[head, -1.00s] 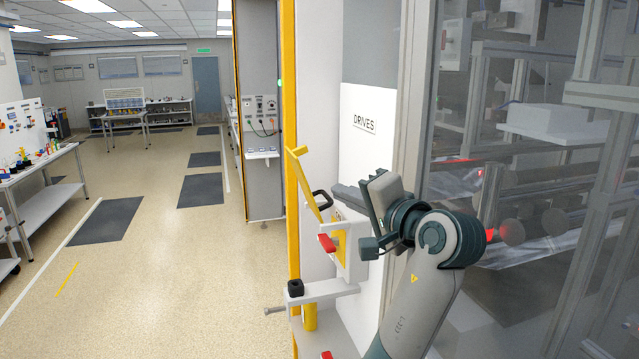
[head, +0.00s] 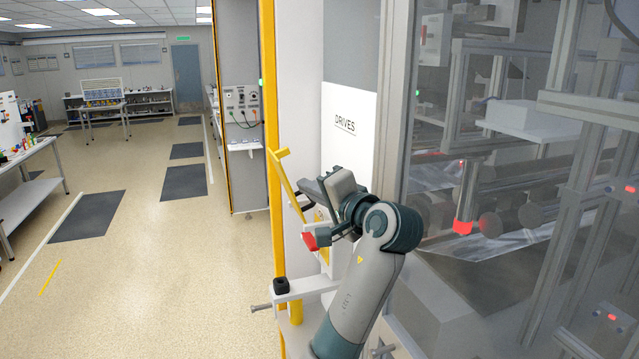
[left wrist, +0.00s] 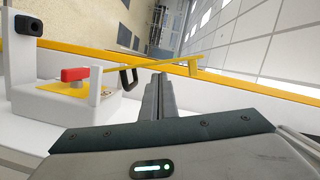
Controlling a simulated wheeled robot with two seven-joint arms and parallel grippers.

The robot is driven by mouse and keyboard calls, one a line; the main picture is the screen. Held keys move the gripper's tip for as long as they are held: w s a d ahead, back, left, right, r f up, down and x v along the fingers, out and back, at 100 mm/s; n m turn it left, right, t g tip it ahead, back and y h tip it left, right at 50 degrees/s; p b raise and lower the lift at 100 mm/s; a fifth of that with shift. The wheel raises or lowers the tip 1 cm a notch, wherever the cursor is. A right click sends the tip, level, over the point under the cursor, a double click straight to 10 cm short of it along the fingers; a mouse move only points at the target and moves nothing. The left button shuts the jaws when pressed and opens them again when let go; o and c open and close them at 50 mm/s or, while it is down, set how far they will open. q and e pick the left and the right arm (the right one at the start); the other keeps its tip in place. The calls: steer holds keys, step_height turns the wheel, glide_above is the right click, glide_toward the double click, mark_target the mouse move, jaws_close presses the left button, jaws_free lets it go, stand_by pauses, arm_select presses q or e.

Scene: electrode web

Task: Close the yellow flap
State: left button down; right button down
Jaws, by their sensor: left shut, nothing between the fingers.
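The yellow flap (head: 285,180) stands open in the head view, tilted up and away to the left from the white fixture by the yellow post. In the left wrist view the yellow flap (left wrist: 165,60) runs across just beyond my fingertips. Its black handle (left wrist: 126,80) is just left of the fingers. My left gripper (head: 308,190) is shut and empty, beside the flap's right side in the head view. In the left wrist view the gripper (left wrist: 158,78) looks close to the flap; I cannot tell whether they touch. My right gripper is not in view.
A red knob (head: 310,241) sits on the white fixture, and it also shows in the left wrist view (left wrist: 75,74). A black-knobbed clamp (head: 281,286) is below. A DRIVES panel (head: 347,125) and glazed machine are right. Open floor (head: 140,250) lies left.

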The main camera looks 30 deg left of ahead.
mark_target(302, 210)
arm_select(q)
steer(key=shift+p+x, duration=0.7)
steer(key=shift+x, duration=1.05)
steer(key=shift+w, duration=0.1)
